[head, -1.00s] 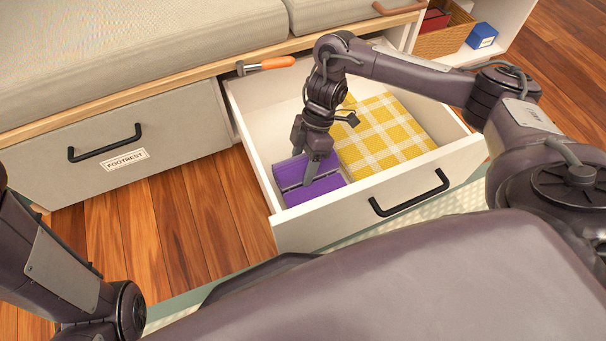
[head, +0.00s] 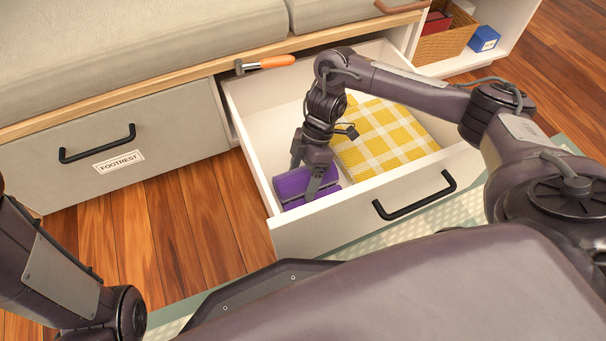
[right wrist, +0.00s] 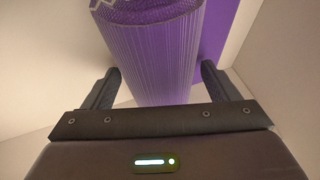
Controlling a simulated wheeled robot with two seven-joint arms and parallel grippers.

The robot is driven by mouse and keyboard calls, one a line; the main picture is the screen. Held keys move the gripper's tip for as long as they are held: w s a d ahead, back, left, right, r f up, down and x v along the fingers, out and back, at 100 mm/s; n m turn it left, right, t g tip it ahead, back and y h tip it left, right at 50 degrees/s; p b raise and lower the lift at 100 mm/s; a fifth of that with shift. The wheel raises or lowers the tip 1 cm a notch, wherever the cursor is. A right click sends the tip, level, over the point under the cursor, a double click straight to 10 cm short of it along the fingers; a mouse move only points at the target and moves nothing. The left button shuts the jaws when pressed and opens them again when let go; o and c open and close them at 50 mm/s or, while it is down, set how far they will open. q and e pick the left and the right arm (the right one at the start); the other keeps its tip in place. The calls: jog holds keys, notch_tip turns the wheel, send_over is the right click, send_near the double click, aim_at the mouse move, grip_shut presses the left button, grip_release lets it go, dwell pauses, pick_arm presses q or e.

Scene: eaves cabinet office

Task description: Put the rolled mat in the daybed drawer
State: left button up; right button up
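The purple rolled mat (head: 291,183) lies inside the open daybed drawer (head: 300,236), at its near left corner. My right gripper (head: 305,180) reaches down into the drawer over the mat. In the right wrist view the mat (right wrist: 155,55) runs between the two fingers (right wrist: 158,88), which are wide apart with gaps beside the roll. A flat purple patch shows beyond the roll at the right; I cannot tell whether it belongs to the mat. The mat's underside is hidden. My left arm shows at the left edge, but its gripper is out of view.
A yellow checked cloth (head: 385,138) fills the drawer's right part. An orange-handled tool (head: 265,63) lies on the ledge behind the drawer. A shut drawer labelled FOOTREST (head: 110,170) is at the left. A wicker basket (head: 445,40) and blue box (head: 484,39) stand on the right shelf.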

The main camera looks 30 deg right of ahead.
jog(key=shift+r, duration=0.1)
jog(key=shift+d+r+p, duration=0.1)
jog(key=shift+r+p, duration=0.2)
jog(key=shift+r, duration=0.05)
jog(key=p+v, duration=0.8)
jog(key=v, duration=0.3)
jog(key=shift+w+d+r, duration=0.1)
jog(key=shift+r, duration=0.05)
